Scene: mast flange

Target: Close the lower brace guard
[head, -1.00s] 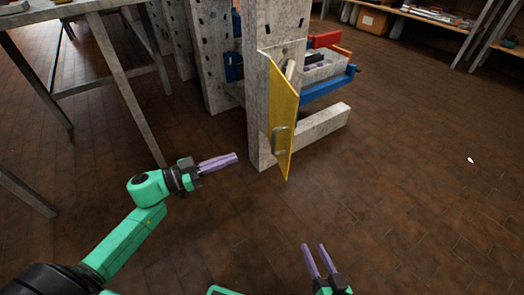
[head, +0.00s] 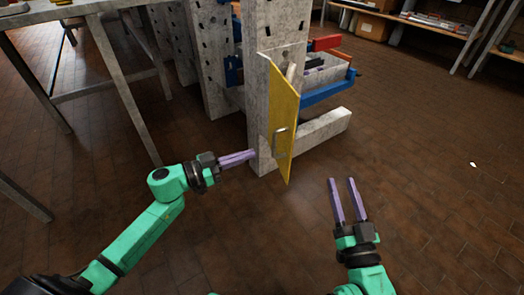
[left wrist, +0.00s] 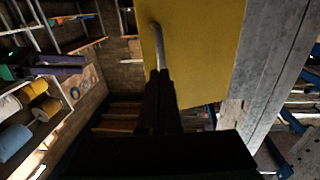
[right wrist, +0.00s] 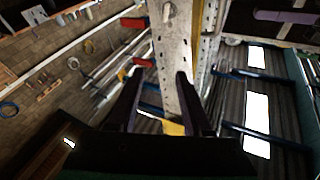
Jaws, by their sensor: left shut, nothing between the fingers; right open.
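The brace guard is a yellow panel (head: 286,112) on the grey post (head: 262,40), standing swung out from it towards me. It carries a metal handle (head: 275,142). My left gripper (head: 253,155) is shut and empty, its tips just left of the guard's lower part. In the left wrist view the panel (left wrist: 205,50) and handle (left wrist: 158,45) lie right ahead of the left fingers; contact cannot be told. My right gripper (head: 343,180) is open and empty, right of and nearer than the guard. In the right wrist view a yellow bit (right wrist: 173,128) shows between its fingers.
A grey foot beam (head: 318,128) runs right from the post's base. Blue and red parts (head: 328,90) sit behind the guard. A metal-legged table (head: 120,75) stands at left.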

